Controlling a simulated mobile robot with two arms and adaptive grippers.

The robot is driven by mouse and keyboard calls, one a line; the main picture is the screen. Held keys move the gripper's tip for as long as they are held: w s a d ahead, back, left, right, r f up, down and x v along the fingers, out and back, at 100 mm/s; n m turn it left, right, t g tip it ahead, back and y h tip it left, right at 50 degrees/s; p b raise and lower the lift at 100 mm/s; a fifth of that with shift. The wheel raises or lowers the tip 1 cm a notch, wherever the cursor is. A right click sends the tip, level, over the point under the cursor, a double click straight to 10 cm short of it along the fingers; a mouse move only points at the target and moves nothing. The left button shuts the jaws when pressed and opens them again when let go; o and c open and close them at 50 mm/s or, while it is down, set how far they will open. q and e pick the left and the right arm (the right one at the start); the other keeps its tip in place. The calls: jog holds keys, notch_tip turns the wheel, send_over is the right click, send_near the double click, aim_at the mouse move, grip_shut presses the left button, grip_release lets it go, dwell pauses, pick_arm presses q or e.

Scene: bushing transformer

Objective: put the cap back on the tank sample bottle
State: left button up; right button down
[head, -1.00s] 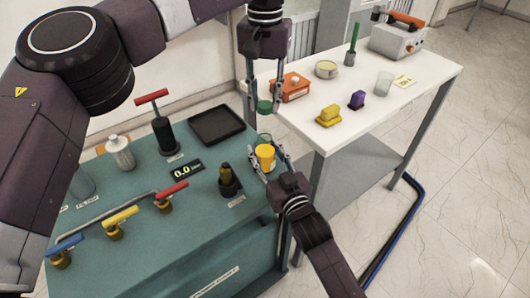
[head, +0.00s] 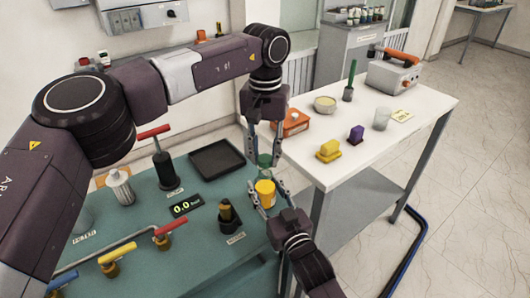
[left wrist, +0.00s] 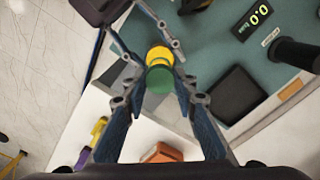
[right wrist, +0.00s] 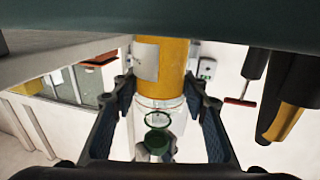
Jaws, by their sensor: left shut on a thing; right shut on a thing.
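The sample bottle (head: 265,189), clear with yellow contents and a pale label, is held upright in my right gripper (head: 268,198), over the right edge of the green bench. Its yellow body and clear upper part also show in the right wrist view (right wrist: 172,60). My left gripper (head: 263,157) is shut on the green cap (head: 264,160), just above the bottle's mouth. In the left wrist view the cap (left wrist: 159,79) sits between the fingertips and partly overlaps the yellow bottle (left wrist: 159,54). I cannot tell whether cap and rim touch.
The green bench (head: 185,222) holds a black tray (head: 217,159), a display, a dark fitting (head: 229,215) and several coloured valve handles. The white table (head: 345,139) behind to the right carries an orange box (head: 295,123), yellow and purple blocks, a glass and an instrument.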

pick_arm(q)
jog(key=shift+f, duration=0.8)
jog(key=shift+f, duration=0.6)
jog(key=m, duration=0.3)
dwell(0.4)
jog(key=o, duration=0.8)
jog(key=shift+c, duration=0.2)
jog(key=shift+r, duration=2.3)
